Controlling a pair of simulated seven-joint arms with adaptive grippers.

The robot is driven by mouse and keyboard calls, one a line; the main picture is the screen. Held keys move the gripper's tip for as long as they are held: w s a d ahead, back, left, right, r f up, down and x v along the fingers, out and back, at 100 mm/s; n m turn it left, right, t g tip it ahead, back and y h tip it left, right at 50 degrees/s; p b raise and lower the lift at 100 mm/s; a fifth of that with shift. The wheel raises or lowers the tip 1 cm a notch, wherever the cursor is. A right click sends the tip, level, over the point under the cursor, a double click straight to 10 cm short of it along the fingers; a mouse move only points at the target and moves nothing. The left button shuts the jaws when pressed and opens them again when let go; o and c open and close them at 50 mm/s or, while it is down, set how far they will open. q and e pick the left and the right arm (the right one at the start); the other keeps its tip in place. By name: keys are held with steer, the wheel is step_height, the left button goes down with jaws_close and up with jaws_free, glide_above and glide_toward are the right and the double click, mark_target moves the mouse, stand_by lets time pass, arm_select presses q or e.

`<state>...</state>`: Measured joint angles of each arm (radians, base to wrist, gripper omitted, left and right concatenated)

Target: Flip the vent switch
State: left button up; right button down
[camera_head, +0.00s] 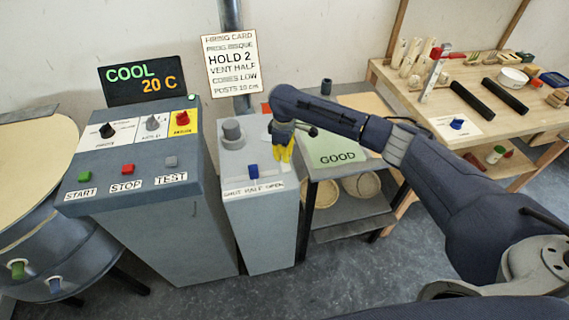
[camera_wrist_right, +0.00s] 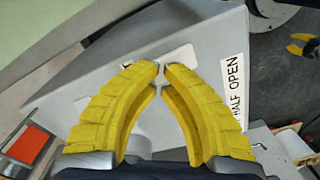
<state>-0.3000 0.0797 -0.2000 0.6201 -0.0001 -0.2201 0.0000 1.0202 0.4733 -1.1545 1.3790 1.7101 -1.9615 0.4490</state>
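The vent switch is a blue lever (camera_head: 253,171) on the sloped top of the narrow grey box (camera_head: 262,215), standing roughly above the middle of its SHUT HALF OPEN label. My right gripper (camera_head: 285,158) is over the same top, to the right of the lever and apart from it. In the right wrist view its yellow fingertips (camera_wrist_right: 161,66) nearly meet, with nothing visible between them, over a pale slotted plate (camera_wrist_right: 183,55). The lever cannot be made out in that view; the label (camera_wrist_right: 235,95) shows at the right. Small yellow tips (camera_wrist_right: 301,46) at the right edge look like my left gripper.
A round grey knob (camera_head: 232,131) stands behind the lever. A sign card (camera_head: 231,66) on a post reads VENT HALF. The control console (camera_head: 135,160) stands to the left, its display reading COOL 20 C. A green GOOD surface (camera_head: 338,148) is close on the right.

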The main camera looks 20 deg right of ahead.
steer(key=shift+f, duration=0.85)
stand_by(0.5)
steer(key=shift+r, duration=3.55)
